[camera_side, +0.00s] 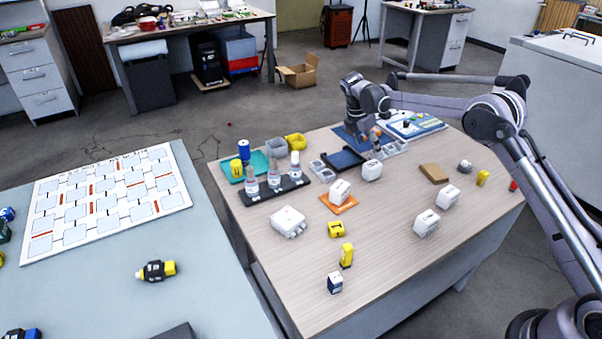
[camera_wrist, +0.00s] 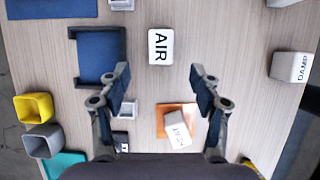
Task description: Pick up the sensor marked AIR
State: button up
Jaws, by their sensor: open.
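The AIR sensor (camera_wrist: 160,47) is a white rounded block with black letters, lying on the wooden table in the wrist view. In the side view, a white block (camera_side: 372,170) beside the dark tray appears to be it; its marking cannot be read there. My gripper (camera_wrist: 160,80) is open and empty, its two fingers spread above the table. The AIR sensor shows ahead of the fingertips, between their lines, apart from them. In the side view my gripper (camera_side: 374,138) is behind that block, over the table's far part.
A HEAT block (camera_wrist: 177,129) sits on an orange pad (camera_wrist: 163,112). A DAMP block (camera_wrist: 291,66) lies to the right. A dark tray (camera_wrist: 78,55) is left of AIR. Yellow (camera_wrist: 34,107) and grey (camera_wrist: 43,142) bins stand farther left. Bare wood surrounds AIR on its right.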

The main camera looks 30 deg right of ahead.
aim_at(372, 164)
jog(key=x, duration=0.5)
jog(key=shift+d+f, duration=0.1)
jog(key=shift+f, duration=0.2)
jog(key=shift+x, duration=2.8)
jog(key=shift+s, duration=0.1)
jog(key=c, duration=1.3)
